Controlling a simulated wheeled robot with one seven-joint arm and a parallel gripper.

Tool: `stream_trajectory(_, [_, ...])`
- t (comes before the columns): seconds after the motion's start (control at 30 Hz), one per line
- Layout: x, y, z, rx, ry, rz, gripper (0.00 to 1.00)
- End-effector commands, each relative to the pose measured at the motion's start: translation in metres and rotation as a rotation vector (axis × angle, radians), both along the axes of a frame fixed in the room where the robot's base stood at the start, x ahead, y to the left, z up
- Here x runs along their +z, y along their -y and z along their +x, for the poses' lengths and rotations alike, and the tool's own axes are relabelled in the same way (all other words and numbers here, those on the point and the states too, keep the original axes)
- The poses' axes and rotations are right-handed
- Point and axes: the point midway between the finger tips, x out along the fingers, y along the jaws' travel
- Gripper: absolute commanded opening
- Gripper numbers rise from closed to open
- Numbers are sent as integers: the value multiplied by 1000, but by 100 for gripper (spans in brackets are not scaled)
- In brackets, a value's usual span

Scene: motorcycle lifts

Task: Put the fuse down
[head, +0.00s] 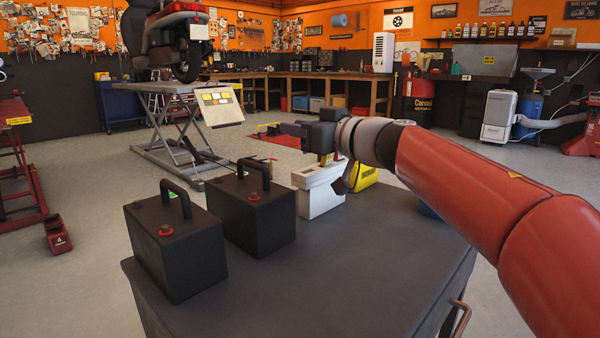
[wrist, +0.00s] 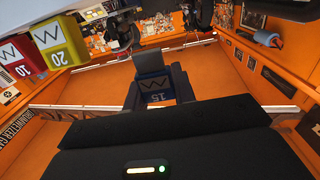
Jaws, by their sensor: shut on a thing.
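A blue fuse marked 15 (wrist: 157,90) sits between the two dark fingers of my gripper (wrist: 155,76) in the wrist view. My gripper is shut on it. In the head view my gripper (head: 290,128) reaches in from the right, above the dark cabinet top (head: 350,265) and close over a white battery-like box (head: 320,192). The held fuse is small and hard to make out there. A red fuse marked 10 (wrist: 20,66) and a yellow fuse marked 20 (wrist: 52,42) show at upper left in the wrist view.
Two black batteries with handles (head: 172,245) (head: 252,210) stand on the left of the cabinet top. A yellow object (head: 363,177) stands behind the white box, partly hidden by my arm. The front and middle of the top are clear. A motorcycle lift (head: 180,120) stands beyond.

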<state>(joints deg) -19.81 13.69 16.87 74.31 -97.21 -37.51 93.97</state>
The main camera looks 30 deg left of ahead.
Motion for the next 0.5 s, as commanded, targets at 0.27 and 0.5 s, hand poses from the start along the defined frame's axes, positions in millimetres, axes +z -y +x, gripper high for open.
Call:
stream_trajectory(0.27, [-28,0,0,0,-1,0,2])
stream_trajectory(0.5, [-50,0,-1,1,1,1,2])
